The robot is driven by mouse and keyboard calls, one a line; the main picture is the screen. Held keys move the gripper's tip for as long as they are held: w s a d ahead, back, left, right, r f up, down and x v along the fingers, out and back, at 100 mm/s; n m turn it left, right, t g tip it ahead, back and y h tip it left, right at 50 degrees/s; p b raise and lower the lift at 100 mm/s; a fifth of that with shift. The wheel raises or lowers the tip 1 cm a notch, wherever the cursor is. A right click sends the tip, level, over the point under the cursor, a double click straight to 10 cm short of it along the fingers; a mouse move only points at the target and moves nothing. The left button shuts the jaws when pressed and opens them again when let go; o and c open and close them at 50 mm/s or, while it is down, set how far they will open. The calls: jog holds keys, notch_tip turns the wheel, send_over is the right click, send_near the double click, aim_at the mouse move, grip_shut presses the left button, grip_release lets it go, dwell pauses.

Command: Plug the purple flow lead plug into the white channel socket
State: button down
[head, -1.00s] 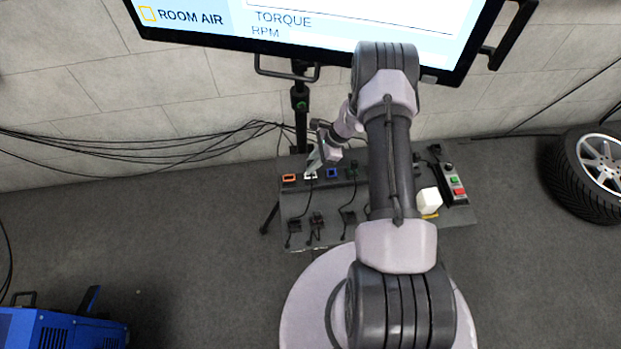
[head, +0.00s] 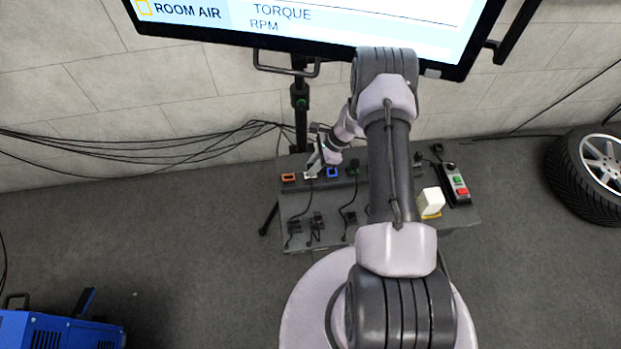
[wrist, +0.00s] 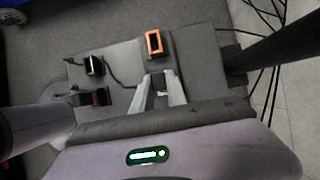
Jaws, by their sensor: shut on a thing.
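The white channel socket (head: 310,176) is in the sloped panel, between the orange and blue sockets. My gripper (head: 313,168) is low over it and hides part of it. In the wrist view my gripper (wrist: 158,96) is shut on a small dark plug (wrist: 158,82) between its two pale fingers. No purple shows on this plug, so its colour cannot be told. The fingers hide the white socket there, and whether the plug is in it or just above it cannot be seen. A thin dark lead runs across the panel near the fingers.
The orange socket (wrist: 154,42) is close beyond my fingertips. The blue socket (head: 332,172) is on the other side. Several dark plugs or holders with leads, one here (head: 294,226), lie along the panel's front. A stand post (head: 301,110) rises behind the panel.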

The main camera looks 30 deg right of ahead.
jog(key=c, duration=1.3)
grip_release()
jog(key=shift+o, duration=0.2)
jog(key=shift+d+r, duration=0.1)
jog(key=shift+r, duration=0.15)
jog(key=s+d, duration=0.1)
jog(key=d, duration=0.3)
jog(key=s+d+b, duration=0.1)
jog(key=d, duration=0.3)
jog(key=s+d+b, duration=0.1)
jog(key=s+d, duration=0.1)
jog(key=d, duration=0.1)
jog(key=shift+d+r, duration=0.3)
jog(key=shift+d, duration=0.1)
